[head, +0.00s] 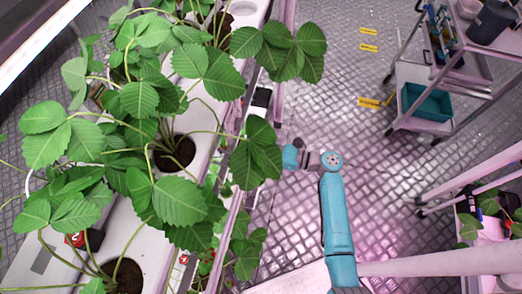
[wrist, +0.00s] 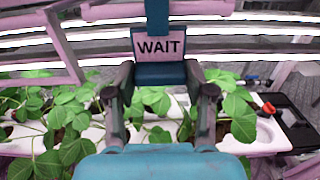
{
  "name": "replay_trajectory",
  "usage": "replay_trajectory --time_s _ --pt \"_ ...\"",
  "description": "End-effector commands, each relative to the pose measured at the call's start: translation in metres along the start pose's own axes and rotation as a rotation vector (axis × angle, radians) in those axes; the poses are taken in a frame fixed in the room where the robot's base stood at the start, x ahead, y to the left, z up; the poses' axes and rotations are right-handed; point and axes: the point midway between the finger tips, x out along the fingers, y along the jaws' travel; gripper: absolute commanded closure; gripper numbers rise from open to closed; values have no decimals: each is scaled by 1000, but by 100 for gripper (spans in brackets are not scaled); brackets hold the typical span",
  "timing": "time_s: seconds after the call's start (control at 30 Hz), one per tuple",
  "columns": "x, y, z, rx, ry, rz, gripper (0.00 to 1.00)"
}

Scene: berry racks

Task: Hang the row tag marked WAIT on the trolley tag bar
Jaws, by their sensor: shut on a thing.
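The WAIT row tag (wrist: 160,46) is upright in the wrist view, a pale pink plate with dark letters in a blue frame. My gripper (wrist: 160,80) is shut on the tag's blue lower part, with one finger at each side. In the head view my gripper (head: 291,157) is beside the plant rack, partly hidden by leaves, and the tag cannot be made out there. The trolley (head: 418,72) stands at the upper right of the head view, well apart from my gripper. I cannot pick out its tag bar.
The rack's white gutter (head: 205,130) with leafy strawberry plants fills the left. The trolley carries a teal bin (head: 428,102) and a dark bucket (head: 492,20). Patterned metal floor (head: 335,95) lies clear between rack and trolley. Another rack with plants is at lower right.

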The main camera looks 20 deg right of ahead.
Motion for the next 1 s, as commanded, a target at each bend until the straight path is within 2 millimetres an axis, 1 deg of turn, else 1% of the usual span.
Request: replay_trajectory --time_s 0.17,1.0 --pt "-1 0 1 0 0 -1 77" --pt "-37 0 1 0 0 -1 77"
